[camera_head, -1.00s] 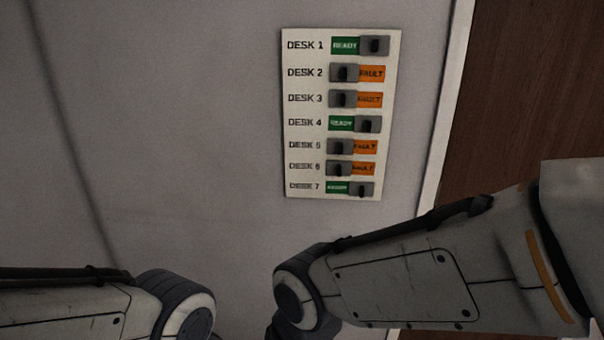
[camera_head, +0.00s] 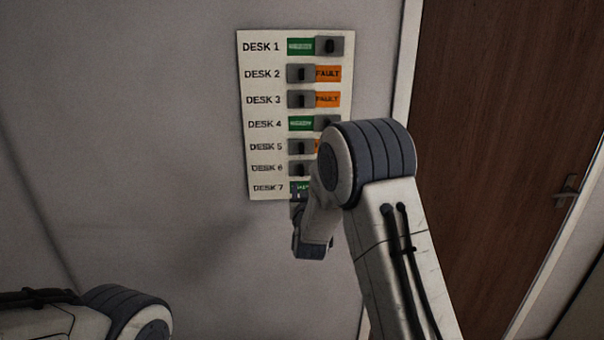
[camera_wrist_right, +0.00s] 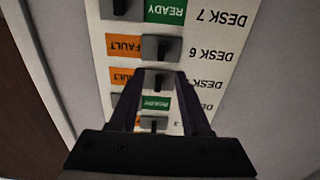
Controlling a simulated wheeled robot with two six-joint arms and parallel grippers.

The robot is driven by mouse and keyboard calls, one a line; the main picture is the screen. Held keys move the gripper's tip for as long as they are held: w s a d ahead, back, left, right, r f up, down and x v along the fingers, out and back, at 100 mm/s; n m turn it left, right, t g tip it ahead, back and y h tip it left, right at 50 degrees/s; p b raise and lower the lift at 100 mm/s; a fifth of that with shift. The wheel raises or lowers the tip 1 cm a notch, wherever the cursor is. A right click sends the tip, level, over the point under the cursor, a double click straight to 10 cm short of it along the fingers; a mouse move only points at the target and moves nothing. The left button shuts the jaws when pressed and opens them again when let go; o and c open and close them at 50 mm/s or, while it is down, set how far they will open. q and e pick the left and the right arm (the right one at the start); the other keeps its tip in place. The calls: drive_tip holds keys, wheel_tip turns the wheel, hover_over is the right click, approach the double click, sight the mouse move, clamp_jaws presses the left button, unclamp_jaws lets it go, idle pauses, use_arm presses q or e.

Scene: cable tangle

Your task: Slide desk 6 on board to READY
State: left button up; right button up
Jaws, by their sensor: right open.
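The white board (camera_head: 264,86) on the wall carries a column of rows, DESK 1 to DESK 7, each with a grey sliding cover. The desk 6 slider (camera_head: 299,169) sits at the left of its row. In the right wrist view, which is upside down, this slider (camera_wrist_right: 161,48) has the orange FAULT label (camera_wrist_right: 122,47) showing beside it. My right gripper (camera_wrist_right: 158,78) is open and empty, its fingertips pictured either side of the desk 5 slider; contact cannot be told. My right arm hides part of the lower rows in the head view. My left gripper is out of view.
Sliders for desk 5 (camera_head: 299,147) and desk 7 (camera_wrist_right: 122,10) lie close above and below desk 6. A brown door (camera_head: 475,120) in a white frame stands right of the board. The wall left of the board is clear.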

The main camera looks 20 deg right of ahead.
sight(302, 171)
drive_tip(key=p+x, duration=0.3)
drive_tip(key=x, duration=0.5)
drive_tip(key=shift+w, duration=0.15)
drive_tip(key=shift+w+d, duration=0.15)
drive_tip(key=shift+w, duration=0.55)
clamp_jaws()
idle(0.6)
